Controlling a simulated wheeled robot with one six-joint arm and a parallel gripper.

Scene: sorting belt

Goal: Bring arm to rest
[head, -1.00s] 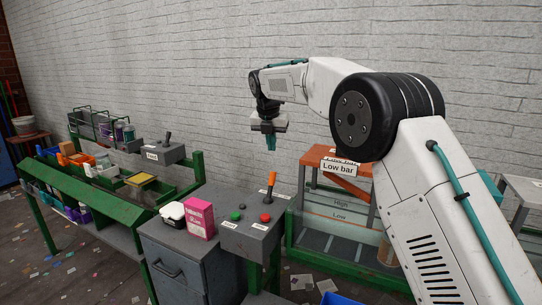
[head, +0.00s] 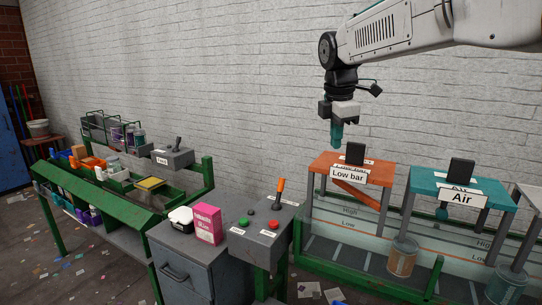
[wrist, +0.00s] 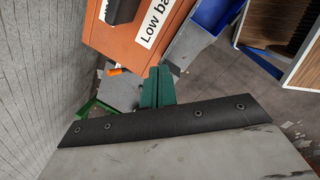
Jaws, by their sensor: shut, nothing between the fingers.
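My gripper (head: 337,134) points down at the end of my raised arm in the head view. Its teal fingers are shut together with nothing between them. It hangs above the orange "Low bar" stand (head: 325,160), near its back left corner and apart from it. In the wrist view the shut teal fingers (wrist: 157,88) stand in the middle, with the orange stand's top (wrist: 123,40) beyond them. My arm reaches in from the upper right.
A teal "Air" stand (head: 445,185) is right of the orange one. A grey control box (head: 262,238) with buttons and an orange-handled lever (head: 280,191) stands left. A pink box (head: 208,223) sits on a grey cabinet (head: 185,250). The green sorting belt (head: 105,200) is far left.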

